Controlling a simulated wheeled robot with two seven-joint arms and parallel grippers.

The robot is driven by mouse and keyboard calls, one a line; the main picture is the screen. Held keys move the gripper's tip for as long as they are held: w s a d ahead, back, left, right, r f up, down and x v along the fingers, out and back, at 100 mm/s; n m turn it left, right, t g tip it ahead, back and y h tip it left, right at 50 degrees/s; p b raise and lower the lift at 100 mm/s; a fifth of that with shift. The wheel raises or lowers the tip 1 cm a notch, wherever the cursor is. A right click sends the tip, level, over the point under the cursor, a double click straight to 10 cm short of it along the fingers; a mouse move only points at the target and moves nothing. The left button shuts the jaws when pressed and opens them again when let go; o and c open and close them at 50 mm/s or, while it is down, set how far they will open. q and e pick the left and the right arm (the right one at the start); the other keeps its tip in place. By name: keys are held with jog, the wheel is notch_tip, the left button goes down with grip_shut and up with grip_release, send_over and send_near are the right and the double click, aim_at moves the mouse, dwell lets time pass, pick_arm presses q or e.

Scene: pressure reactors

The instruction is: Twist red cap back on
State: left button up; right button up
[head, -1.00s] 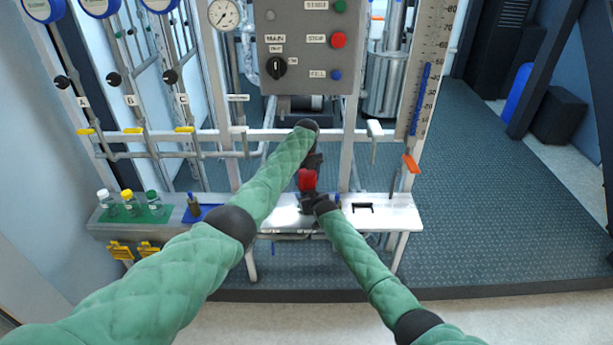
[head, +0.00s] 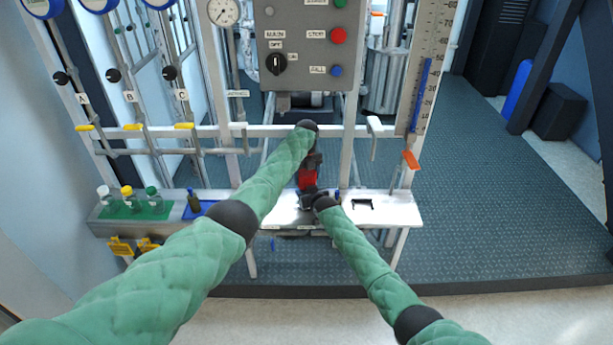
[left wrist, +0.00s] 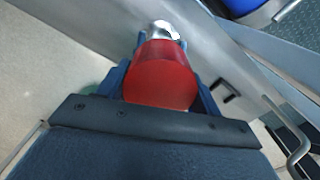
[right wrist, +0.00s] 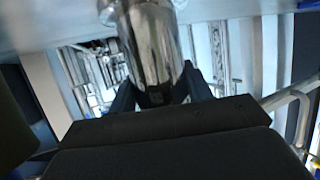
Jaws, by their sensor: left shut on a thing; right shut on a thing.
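The red cap (head: 307,180) is above the bench at the middle of the head view, and it fills the middle of the left wrist view (left wrist: 162,76). My left gripper (head: 311,164) reaches down from above and is shut on the red cap. A shiny metal vessel (right wrist: 153,45) stands upright in the right wrist view; its bright top also shows just beyond the cap in the left wrist view (left wrist: 164,29). My right gripper (head: 312,199) is shut on the vessel from the front, below the cap. Whether the cap's thread is engaged is hidden.
The white bench (head: 388,209) carries a green mat (head: 137,213) with several capped bottles and a blue mat (head: 201,209) at the left. A control panel (head: 302,48) is above. A black bracket (head: 362,204) lies to the right.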

pick_arm(q)
jog(key=shift+f, duration=0.55)
jog(key=m, duration=0.6)
jog(key=shift+m, duration=0.4)
jog(key=o, duration=1)
jog(key=shift+r, duration=2.15)
jog(key=shift+c, duration=0.5)
